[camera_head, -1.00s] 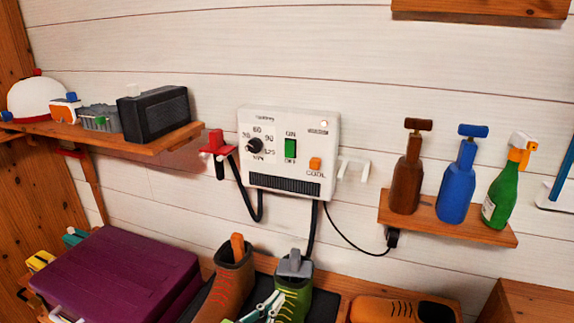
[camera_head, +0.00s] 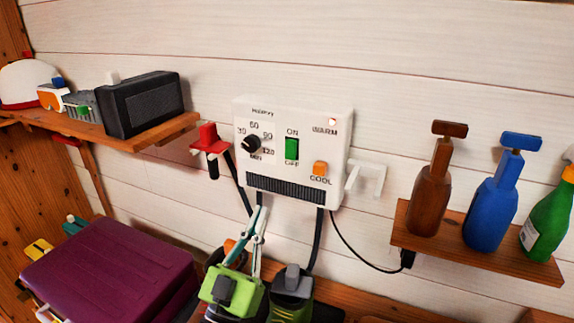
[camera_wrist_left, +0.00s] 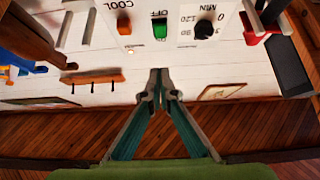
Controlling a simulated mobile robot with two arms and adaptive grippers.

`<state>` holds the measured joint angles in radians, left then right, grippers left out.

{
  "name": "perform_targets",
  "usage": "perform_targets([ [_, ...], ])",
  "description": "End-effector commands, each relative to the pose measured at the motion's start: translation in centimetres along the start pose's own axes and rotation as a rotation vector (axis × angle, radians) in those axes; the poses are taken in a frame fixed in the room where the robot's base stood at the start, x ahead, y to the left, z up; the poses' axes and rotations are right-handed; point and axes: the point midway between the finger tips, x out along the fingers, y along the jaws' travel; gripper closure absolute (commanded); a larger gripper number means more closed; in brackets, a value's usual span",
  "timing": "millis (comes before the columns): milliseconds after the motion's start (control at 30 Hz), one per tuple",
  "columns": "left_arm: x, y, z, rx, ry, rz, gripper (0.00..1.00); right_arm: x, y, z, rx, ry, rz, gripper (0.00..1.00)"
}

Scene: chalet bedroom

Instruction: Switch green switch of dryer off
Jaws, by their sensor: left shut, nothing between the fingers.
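The dryer (camera_head: 262,184) is a white box on the plank wall, in the middle of the head view. Its green switch (camera_head: 292,149) sits between the labels ON above and OFF below; I cannot tell which way it is tilted. The switch also shows upside down in the left wrist view (camera_wrist_left: 160,29). My left gripper (camera_head: 261,212) has a green body and teal-grey fingers that point up, with tips below and left of the switch, apart from it. Its fingertips (camera_wrist_left: 160,76) are together and empty in the left wrist view. My right gripper is not in view.
An orange button (camera_head: 320,168) and a black dial (camera_head: 250,144) flank the switch. A red piece (camera_head: 209,139) hangs left of the dryer, a white hook (camera_head: 366,174) right. Bottles stand on the right shelf (camera_head: 465,250). A purple case (camera_head: 110,265) and boots are below.

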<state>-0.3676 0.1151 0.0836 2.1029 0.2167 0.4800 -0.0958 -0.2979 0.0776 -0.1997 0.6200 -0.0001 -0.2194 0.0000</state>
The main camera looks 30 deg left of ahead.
Motion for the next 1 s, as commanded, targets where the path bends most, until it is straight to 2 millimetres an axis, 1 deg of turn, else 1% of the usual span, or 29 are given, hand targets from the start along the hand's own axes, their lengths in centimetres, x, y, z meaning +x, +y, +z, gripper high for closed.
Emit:
perform_targets([
  [33,0.0,0.0,0.0,0.0,-0.001,0.0,1.0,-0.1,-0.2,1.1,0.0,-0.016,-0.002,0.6],
  [100,0.1,0.0,0.0,0.0,-0.001,0.0,1.0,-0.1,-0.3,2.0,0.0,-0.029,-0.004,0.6],
  [167,0.3,0.0,0.0,0.0,-0.001,0.0,1.0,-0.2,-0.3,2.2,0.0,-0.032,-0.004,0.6],
  [267,1.3,0.0,-0.1,0.0,0.001,0.001,1.0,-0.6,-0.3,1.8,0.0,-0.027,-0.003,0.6],
  [367,3.0,0.0,-0.3,0.0,0.002,0.001,1.0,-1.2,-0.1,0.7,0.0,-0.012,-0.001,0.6],
  [500,6.0,0.0,-0.3,-0.001,0.003,0.001,1.0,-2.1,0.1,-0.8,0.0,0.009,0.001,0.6],
  [700,10.3,0.0,-0.3,-0.001,0.001,0.001,1.0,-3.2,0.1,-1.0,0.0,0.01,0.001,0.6],
  [733,10.6,0.0,0.0,-0.001,0.001,0.001,1.0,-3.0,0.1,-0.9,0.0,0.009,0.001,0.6],
  [767,10.6,0.0,0.9,-0.001,0.0,0.001,1.0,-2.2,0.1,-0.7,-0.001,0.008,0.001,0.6],
  [800,10.9,0.0,1.4,0.0,-0.001,0.001,1.0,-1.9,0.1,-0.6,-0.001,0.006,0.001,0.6],
  [1000,12.4,0.0,2.6,0.0,0.0,0.001,1.0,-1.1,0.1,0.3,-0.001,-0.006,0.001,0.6],
])
